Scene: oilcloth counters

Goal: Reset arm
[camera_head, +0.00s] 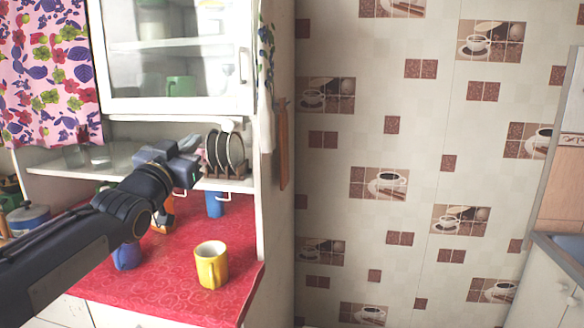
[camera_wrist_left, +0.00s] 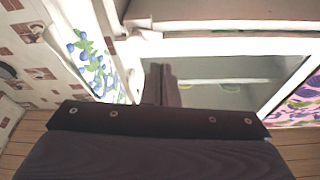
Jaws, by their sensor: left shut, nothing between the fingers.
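My left arm comes in from the left in the head view, raised above the red counter. My left gripper (camera_head: 190,150) is shut and empty, in front of the cupboard's middle shelf. My right gripper is in neither view.
A yellow mug (camera_head: 211,266) stands on the red oilcloth counter (camera_head: 185,295). A blue mug (camera_head: 215,204) and a partly hidden blue item (camera_head: 126,257) stand there too. A plate rack (camera_head: 225,155) is close right of the gripper. The tiled wall (camera_head: 400,130) is at right.

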